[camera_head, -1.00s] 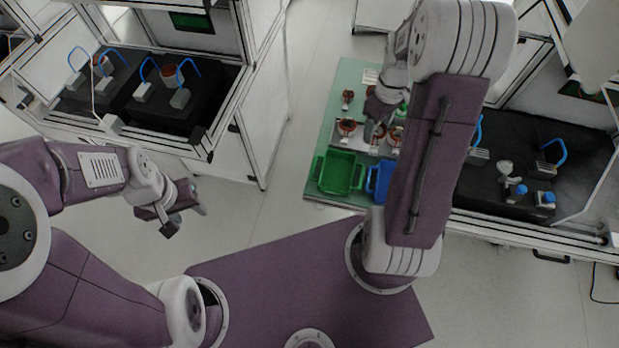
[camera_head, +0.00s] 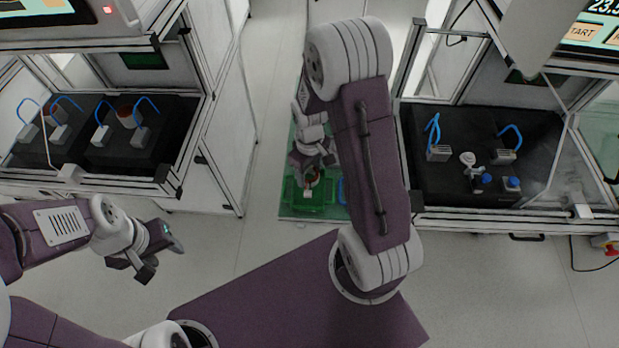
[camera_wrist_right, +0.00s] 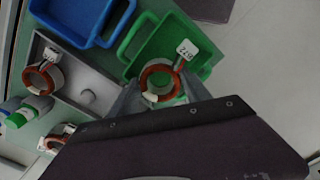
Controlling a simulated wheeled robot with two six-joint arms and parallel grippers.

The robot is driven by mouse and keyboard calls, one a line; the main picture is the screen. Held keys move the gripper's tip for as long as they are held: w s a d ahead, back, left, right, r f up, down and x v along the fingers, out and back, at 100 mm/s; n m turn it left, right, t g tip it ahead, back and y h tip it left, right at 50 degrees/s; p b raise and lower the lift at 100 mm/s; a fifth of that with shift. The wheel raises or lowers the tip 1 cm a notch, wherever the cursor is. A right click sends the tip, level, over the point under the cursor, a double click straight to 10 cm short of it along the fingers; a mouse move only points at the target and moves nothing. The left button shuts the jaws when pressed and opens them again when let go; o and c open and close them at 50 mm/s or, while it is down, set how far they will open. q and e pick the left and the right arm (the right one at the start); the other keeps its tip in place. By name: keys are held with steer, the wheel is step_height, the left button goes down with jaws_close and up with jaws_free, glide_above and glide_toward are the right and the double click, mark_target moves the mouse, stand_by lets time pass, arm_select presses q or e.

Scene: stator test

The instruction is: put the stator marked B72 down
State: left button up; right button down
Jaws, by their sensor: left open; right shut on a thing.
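The stator (camera_wrist_right: 147,72), a copper-coloured ring with a white tag, is between the fingertips of my right gripper (camera_wrist_right: 161,95), which is shut on it. The tag is upside down in the right wrist view and appears to read B72. The stator also shows small in the head view (camera_head: 314,177). It is over the green bin (camera_wrist_right: 143,52); the height above the bin floor is hard to tell. In the head view my right gripper (camera_head: 311,168) hides part of the green bin (camera_head: 292,204). My left gripper (camera_head: 166,252) is open and empty, over the floor.
In the right wrist view a blue bin (camera_wrist_right: 112,32) stands beside the green one. A grey tray (camera_wrist_right: 72,88) has a peg and a stator (camera_wrist_right: 42,78); another stator (camera_wrist_right: 56,138) is at its lower end. Framed stations (camera_head: 150,185) flank the head view.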

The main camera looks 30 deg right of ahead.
mark_target(309, 180)
steer(key=shift+f, duration=1.95)
steer(key=shift+f, duration=0.15)
steer(key=c, duration=0.8)
jaws_free()
steer(key=shift+o, duration=0.2)
step_height(309, 180, up, 12)
steer(key=s+a+m+t, duration=0.1)
steer(key=s+a+m, duration=0.3)
steer(key=s, duration=0.4)
steer(key=shift+s+a+r+m, duration=0.15)
steer(key=shift+a+r+m, duration=0.2)
steer(key=shift+r, duration=0.1)
